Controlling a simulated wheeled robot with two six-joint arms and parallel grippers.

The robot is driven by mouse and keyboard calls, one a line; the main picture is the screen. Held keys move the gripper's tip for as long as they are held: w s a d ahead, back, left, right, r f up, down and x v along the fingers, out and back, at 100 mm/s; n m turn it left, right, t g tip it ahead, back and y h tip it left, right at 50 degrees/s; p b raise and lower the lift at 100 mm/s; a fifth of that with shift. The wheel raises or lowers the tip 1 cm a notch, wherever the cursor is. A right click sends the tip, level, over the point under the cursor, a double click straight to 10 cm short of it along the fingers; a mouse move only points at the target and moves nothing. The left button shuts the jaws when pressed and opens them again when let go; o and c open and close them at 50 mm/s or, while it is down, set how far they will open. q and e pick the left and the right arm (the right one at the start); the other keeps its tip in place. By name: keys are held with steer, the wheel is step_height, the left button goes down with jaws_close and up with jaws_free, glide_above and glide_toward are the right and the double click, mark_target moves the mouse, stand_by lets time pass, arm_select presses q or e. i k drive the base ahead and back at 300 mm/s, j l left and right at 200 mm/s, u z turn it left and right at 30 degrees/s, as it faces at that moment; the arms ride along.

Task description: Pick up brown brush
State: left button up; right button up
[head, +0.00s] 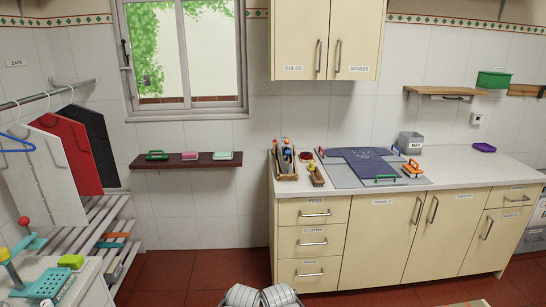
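A small brown block-like item (317,179) with a yellowish knob stands on the counter, just right of a wooden holder (287,172). It looks like the brown brush, but it is too small to be sure. An orange brush-like item (412,169) sits further right, at the edge of the grey washboard (345,176). Two pale grey parts of my own arms show at the bottom middle edge, well away from the counter. No gripper fingers can be made out.
The counter (460,160) carries a dark blue cloth (366,163) on the washboard, a grey bin (410,141) and a purple tray (484,147). A wall shelf (190,164) holds small coloured items. A side table (85,279) and clothes rack stand left. The red floor between is clear.

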mark_target(316, 176)
steer(key=i+j+z, duration=0.25)
steer(key=i, duration=0.3)
steer(key=i+j+z, duration=0.2)
steer(key=i, duration=0.35)
steer(key=i+j+z, duration=0.25)
steer(key=i+j, duration=0.2)
steer(key=i, duration=0.1)
